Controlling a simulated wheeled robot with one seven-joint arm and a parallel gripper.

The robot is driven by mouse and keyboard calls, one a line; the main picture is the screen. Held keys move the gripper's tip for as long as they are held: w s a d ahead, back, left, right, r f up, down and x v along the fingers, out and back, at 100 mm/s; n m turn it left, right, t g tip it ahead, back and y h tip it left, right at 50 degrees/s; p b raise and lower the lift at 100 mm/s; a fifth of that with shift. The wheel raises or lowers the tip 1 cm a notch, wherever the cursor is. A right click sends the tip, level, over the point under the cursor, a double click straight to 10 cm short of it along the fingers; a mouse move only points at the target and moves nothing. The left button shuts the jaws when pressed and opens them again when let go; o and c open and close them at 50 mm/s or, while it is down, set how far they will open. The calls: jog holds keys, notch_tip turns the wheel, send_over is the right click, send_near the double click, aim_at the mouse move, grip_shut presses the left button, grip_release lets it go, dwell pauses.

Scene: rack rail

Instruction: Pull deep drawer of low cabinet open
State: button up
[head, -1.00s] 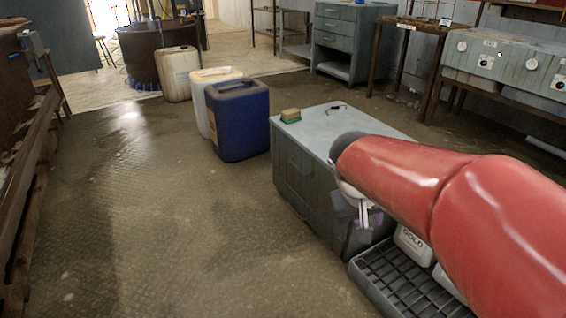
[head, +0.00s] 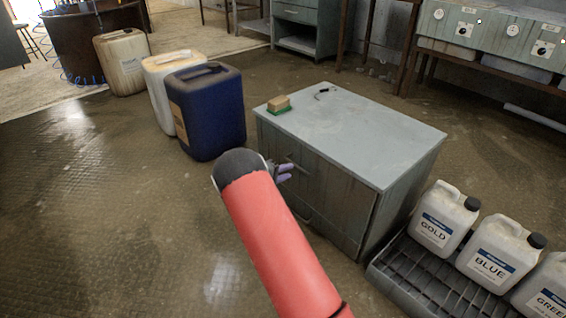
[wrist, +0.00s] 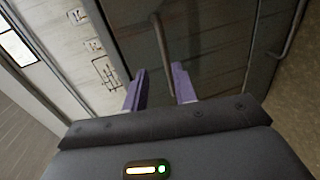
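The low cabinet (head: 320,185) is grey with a pale flat top, and its drawer fronts look closed. A bar handle (head: 293,160) is high on its front, and a second handle (head: 303,214) is lower down. My gripper (head: 285,173) is at the cabinet front by the upper handle, partly hidden by my red arm. In the wrist view my gripper (wrist: 160,86) is open, its two purple fingers apart. The upper handle (wrist: 161,40) lies ahead, in line with the gap between them. The lower handle (wrist: 292,30) is at the right, beyond a drawer seam. Contact is not clear.
A sponge (head: 279,104) and a small dark item (head: 322,93) lie on the cabinet top. A blue canister (head: 207,115) and pale canisters stand behind left. White jugs (head: 446,216) stand on a black grated tray (head: 405,273) at right. The floor in front left is clear.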

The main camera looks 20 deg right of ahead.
aim_at(298, 168)
jog(key=x, duration=0.5)
jog(key=w+f+x, duration=0.1)
jog(key=x, duration=0.2)
jog(key=shift+w+a, duration=0.1)
jog(key=shift+a, duration=0.2)
jog(key=shift+r, duration=0.1)
grip_shut()
